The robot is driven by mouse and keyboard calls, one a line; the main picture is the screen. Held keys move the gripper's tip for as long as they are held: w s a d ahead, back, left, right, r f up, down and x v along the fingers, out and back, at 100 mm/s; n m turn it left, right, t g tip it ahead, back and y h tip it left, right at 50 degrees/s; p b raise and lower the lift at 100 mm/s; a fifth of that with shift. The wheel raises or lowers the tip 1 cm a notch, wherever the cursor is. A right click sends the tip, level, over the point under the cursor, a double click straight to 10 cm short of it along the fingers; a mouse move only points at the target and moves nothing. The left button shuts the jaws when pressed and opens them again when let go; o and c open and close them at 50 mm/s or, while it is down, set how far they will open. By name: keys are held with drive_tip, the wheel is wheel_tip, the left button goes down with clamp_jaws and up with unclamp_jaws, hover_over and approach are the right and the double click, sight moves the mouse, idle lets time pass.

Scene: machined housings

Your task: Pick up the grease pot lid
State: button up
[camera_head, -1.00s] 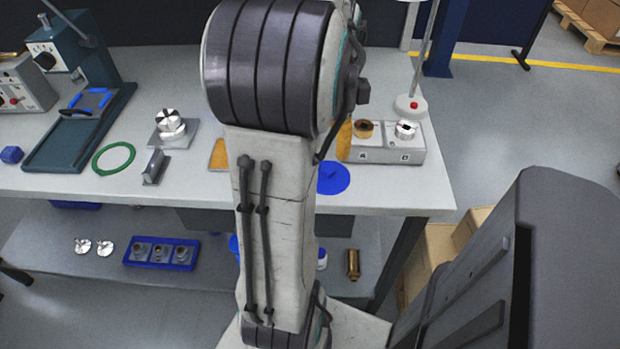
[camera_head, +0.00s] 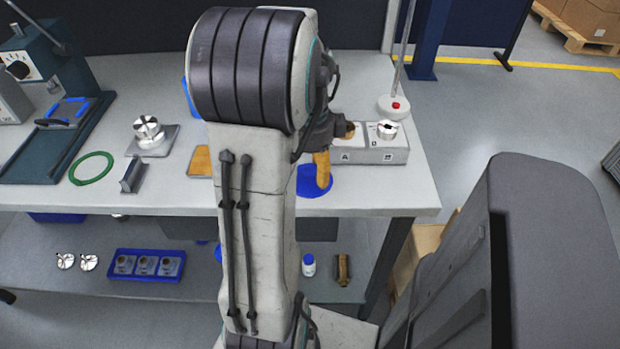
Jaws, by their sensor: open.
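A flat round blue disc (camera_head: 312,187), which looks like the grease pot lid, lies on the workbench near its front edge, just right of my arm. My gripper (camera_head: 322,172) shows only in part, as an orange-brown piece hanging from the dark end of my arm. In the picture it overlaps the disc from above. Its fingertips are not clear, and I cannot tell whether it touches the disc. I see nothing held in it. My arm hides part of the bench to the disc's left.
A grey two-place fixture (camera_head: 368,154) marked A stands close behind the disc, with a lamp base (camera_head: 393,107) behind it. A tan plate (camera_head: 201,162), a metal part on a plate (camera_head: 149,135) and a green ring (camera_head: 91,168) lie left. A blue tray (camera_head: 146,265) sits on the lower shelf.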

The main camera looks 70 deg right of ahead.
drive_tip(key=shift+f, duration=0.25)
drive_tip(key=shift+c, duration=0.5)
clamp_jaws()
